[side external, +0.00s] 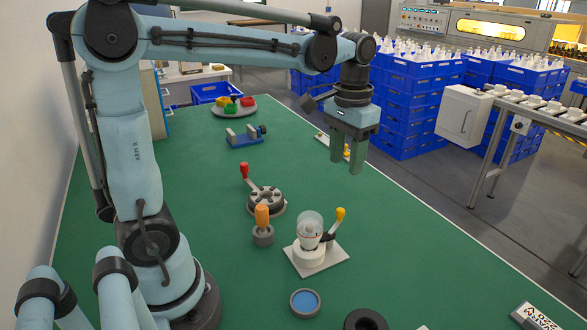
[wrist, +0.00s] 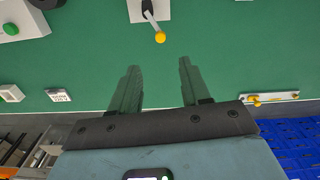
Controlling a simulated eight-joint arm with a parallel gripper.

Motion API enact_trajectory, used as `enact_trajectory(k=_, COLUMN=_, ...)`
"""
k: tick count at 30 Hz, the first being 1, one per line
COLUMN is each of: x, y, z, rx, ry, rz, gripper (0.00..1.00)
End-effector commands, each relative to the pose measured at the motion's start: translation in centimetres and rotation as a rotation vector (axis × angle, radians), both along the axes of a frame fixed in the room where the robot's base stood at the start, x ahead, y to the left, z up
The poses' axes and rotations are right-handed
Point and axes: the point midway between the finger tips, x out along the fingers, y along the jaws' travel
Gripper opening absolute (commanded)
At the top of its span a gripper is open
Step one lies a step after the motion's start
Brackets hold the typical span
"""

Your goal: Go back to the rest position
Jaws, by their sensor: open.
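My gripper (side external: 345,156) hangs above the far right part of the green table (side external: 190,215), fingers pointing down. Its two fingers are apart with nothing between them. In the wrist view my gripper (wrist: 156,75) also shows open and empty over bare green table. Nothing touches the fingers.
A glass bulb on a white stand (side external: 310,240) with a yellow-knobbed lever stands below. Nearby are an orange-handled tool (side external: 262,225), a dark round fixture (side external: 265,199) with a red-knobbed lever, a blue vise (side external: 245,138) and a blue dish (side external: 305,302). Blue crates (side external: 410,100) stand beyond the table.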

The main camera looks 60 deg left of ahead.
Motion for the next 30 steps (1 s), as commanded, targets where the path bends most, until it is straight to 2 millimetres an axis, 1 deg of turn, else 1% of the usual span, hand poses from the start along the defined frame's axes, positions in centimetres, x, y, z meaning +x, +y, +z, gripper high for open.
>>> enact_trajectory(k=7, x=-0.1, y=-0.1, z=0.0, rx=0.001, ry=-0.006, rz=-0.001, gripper=0.47)
enact_trajectory(k=11, x=-0.9, y=-0.4, z=-0.1, rx=0.005, ry=-0.054, rz=-0.011, gripper=0.47)
enact_trajectory(k=17, x=-3.3, y=-1.6, z=-0.9, rx=0.020, ry=-0.229, rz=-0.045, gripper=0.47)
enact_trajectory(k=24, x=-6.1, y=-2.9, z=-2.8, rx=0.031, ry=-0.460, rz=-0.086, gripper=0.47)
enact_trajectory(k=30, x=-7.3, y=-3.4, z=-4.2, rx=0.035, ry=-0.584, rz=-0.107, gripper=0.47)
